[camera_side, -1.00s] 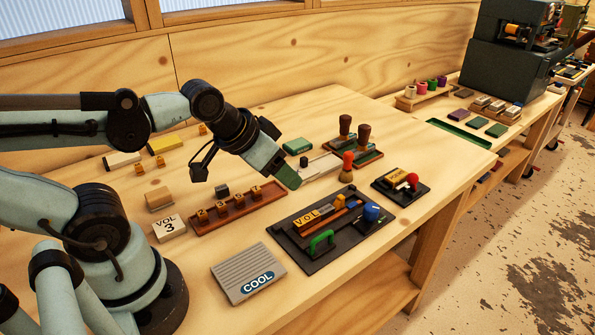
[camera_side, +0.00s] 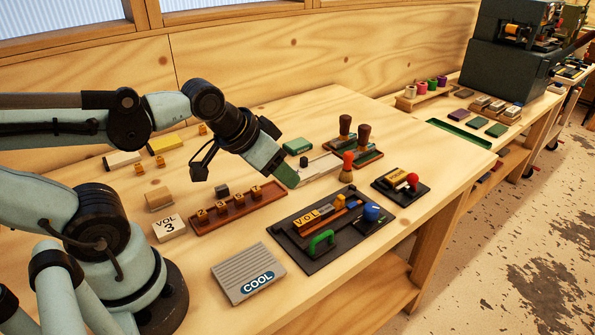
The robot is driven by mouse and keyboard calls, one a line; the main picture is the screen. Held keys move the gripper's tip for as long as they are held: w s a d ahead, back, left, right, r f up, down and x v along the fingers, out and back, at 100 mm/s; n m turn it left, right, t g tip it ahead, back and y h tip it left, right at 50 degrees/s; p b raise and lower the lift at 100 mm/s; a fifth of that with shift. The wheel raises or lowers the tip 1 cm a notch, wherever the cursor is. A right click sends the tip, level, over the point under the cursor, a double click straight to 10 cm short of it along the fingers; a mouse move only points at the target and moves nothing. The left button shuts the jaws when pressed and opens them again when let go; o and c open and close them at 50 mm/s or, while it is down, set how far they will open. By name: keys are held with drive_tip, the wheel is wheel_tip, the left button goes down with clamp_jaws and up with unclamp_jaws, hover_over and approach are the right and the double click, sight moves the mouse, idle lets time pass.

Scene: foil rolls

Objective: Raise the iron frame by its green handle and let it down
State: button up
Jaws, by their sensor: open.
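A blue round knob (camera_side: 371,211) stands right of the handle. A wooden rack (camera_side: 240,211) and a grey COOL block (camera_side: 247,272) are to the left. The table's front edge is close by.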

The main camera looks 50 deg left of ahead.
drive_tip(key=shift+w+d+r, duration=0.1)
drive_tip(key=shift+d+r, duration=0.05)
drive_tip(key=shift+c, duration=0.6)
drive_tip(key=g+h, duration=0.2)
drive_tip(key=g, duration=0.5)
hover_over(319, 245)
drive_tip(key=shift+d+f, duration=0.1)
drive_tip(key=shift+f, duration=4.85)
drive_tip(key=shift+c, duration=0.5)
clamp_jaws()
